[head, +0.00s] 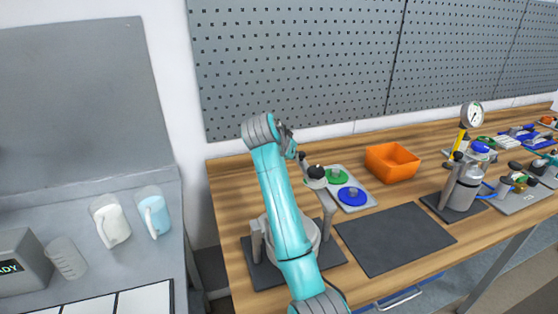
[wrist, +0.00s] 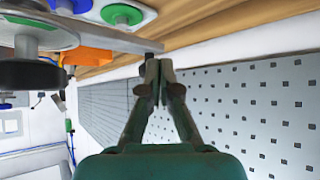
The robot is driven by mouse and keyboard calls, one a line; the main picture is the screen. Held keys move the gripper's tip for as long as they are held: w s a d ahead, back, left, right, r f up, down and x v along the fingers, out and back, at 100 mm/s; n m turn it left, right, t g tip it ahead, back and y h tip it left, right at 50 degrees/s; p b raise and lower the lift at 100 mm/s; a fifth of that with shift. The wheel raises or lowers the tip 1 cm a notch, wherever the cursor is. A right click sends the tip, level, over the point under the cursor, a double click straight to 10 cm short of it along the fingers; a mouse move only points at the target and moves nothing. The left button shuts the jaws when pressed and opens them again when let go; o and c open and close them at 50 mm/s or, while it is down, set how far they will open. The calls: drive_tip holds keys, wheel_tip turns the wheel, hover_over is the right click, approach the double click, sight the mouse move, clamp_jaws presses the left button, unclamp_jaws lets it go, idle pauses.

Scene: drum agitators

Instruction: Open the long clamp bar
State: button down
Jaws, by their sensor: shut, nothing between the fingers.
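The long clamp bar (wrist: 105,37) is a pale grey bar crossing the upper left of the wrist view, with a dark end near my fingertips. A large black knob (wrist: 30,75) sits beside it. In the head view the knob (head: 315,173) shows just right of my arm, above the grey drum stand (head: 328,207); my arm hides much of the stand and bar. My gripper (wrist: 158,72) is shut and empty, its tips close to the bar's dark end. I cannot tell whether they touch. In the head view my gripper (head: 290,149) is partly hidden by my wrist.
A tray with a green disc (head: 336,177) and a blue disc (head: 352,196) lies right of the stand. An orange bin (head: 392,162) stands behind. A dark mat (head: 395,238) is bare. A gauge vessel (head: 462,180) stands further right. A pegboard (head: 300,75) rises behind the bench.

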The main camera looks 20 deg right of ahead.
drive_tip(key=shift+d, duration=0.75)
drive_tip(key=v, duration=1.2)
